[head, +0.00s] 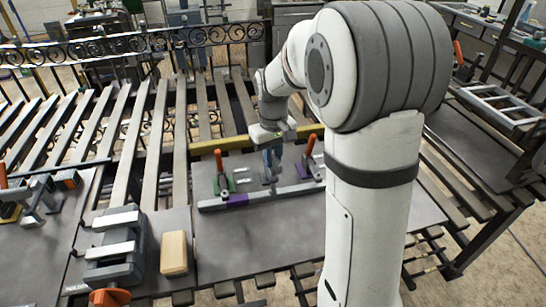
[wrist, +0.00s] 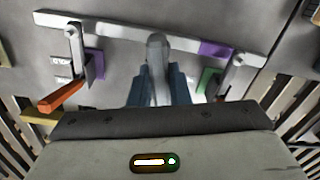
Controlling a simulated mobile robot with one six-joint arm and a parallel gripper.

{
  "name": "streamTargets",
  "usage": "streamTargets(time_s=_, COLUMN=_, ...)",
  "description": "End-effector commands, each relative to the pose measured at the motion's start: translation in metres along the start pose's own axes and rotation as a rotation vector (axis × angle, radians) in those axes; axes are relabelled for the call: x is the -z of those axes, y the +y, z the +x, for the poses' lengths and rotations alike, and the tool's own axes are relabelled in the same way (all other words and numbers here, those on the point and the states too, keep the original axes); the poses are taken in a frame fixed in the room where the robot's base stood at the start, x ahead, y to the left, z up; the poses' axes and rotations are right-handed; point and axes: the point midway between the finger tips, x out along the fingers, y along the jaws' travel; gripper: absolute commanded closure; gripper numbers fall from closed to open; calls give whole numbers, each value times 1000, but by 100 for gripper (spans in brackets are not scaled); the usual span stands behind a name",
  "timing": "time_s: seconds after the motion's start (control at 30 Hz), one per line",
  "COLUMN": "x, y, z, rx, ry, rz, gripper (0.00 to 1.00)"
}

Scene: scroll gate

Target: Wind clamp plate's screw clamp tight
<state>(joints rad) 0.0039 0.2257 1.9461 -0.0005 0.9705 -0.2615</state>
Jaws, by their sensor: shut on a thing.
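The clamp plate (head: 230,250) is a flat grey plate on the slatted bench. A light grey bar (head: 262,195) lies across it, also seen in the wrist view (wrist: 105,28). My gripper (head: 270,160) points down over the middle of the bar. In the wrist view its blue-grey fingers (wrist: 157,82) are shut around a grey round-topped part (wrist: 156,42), which looks like the screw clamp. The fingers and gripper body hide its lower part. I cannot tell how far it is wound.
Two orange-handled toggle clamps stand either side, left (head: 220,170) and right (head: 310,155). Purple (wrist: 215,48) and green (wrist: 207,80) pieces lie by the bar. A grey vise (head: 118,245) and a wooden block (head: 174,252) stand front left. The plate's front is clear.

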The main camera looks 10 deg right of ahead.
Motion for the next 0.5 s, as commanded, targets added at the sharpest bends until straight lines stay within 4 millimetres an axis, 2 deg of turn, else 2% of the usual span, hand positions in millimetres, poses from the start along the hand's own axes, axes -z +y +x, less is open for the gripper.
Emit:
streamTargets(time_s=0.2, x=1, y=0, z=-1, rx=0, ry=5, rz=-180, gripper=100)
streamTargets(time_s=0.5, x=1, y=0, z=-1, rx=0, ry=4, rz=-352, gripper=100)
